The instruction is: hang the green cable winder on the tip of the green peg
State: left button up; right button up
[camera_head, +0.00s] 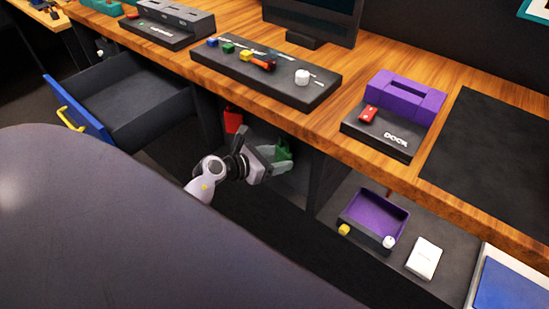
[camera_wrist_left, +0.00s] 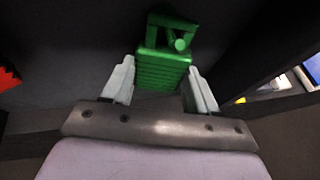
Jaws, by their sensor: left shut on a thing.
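The green cable winder (camera_wrist_left: 163,70) is a ribbed block with a frame-like loop at its far end. It lies between the fingers of my left gripper (camera_wrist_left: 160,88), which is shut on it. A round green stub (camera_wrist_left: 179,42), which looks like the green peg's tip, shows within or in front of the loop. I cannot tell whether the loop is around it or touching it. In the head view my left gripper (camera_head: 272,159) is under the desk, with the green winder (camera_head: 284,151) partly hidden by the fingers. My right gripper is not in view.
A red thing (camera_head: 233,121) hangs left of the winder under the desk edge. The wooden desk (camera_head: 350,85) overhangs the gripper. An open drawer (camera_head: 130,98) is at left. A low shelf with a purple tray (camera_head: 376,214) is at right.

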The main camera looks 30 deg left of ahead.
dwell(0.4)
pick_arm(q)
jog(key=o, duration=1.1)
jog(key=shift+o, duration=0.2)
jog(key=v, duration=0.7)
jog(key=shift+p, duration=0.35)
jog(key=s+d+r+n+t+y+p, duration=0.1)
jog(key=d+r+n+t+p, duration=0.15)
jog(key=n, duration=0.65)
jog(key=s+d+r+n+t+p, duration=0.15)
jog(key=r+n, duration=0.25)
jog(key=n, duration=0.5)
jog(key=s+d+f+n+g+p, duration=0.1)
jog(key=s+d+f+n+g, duration=0.2)
jog(key=n, duration=0.6)
jog(key=s+d+f+n+g+y, duration=0.1)
jog(key=s+d+f+n+g, duration=0.2)
jog(key=n, duration=0.7)
jog(key=s+d+f, duration=0.2)
jog(key=s+f, duration=0.2)
jog(key=s, duration=0.1)
jog(key=shift+s+f+p, duration=0.25)
jog(key=shift+s+p, duration=0.15)
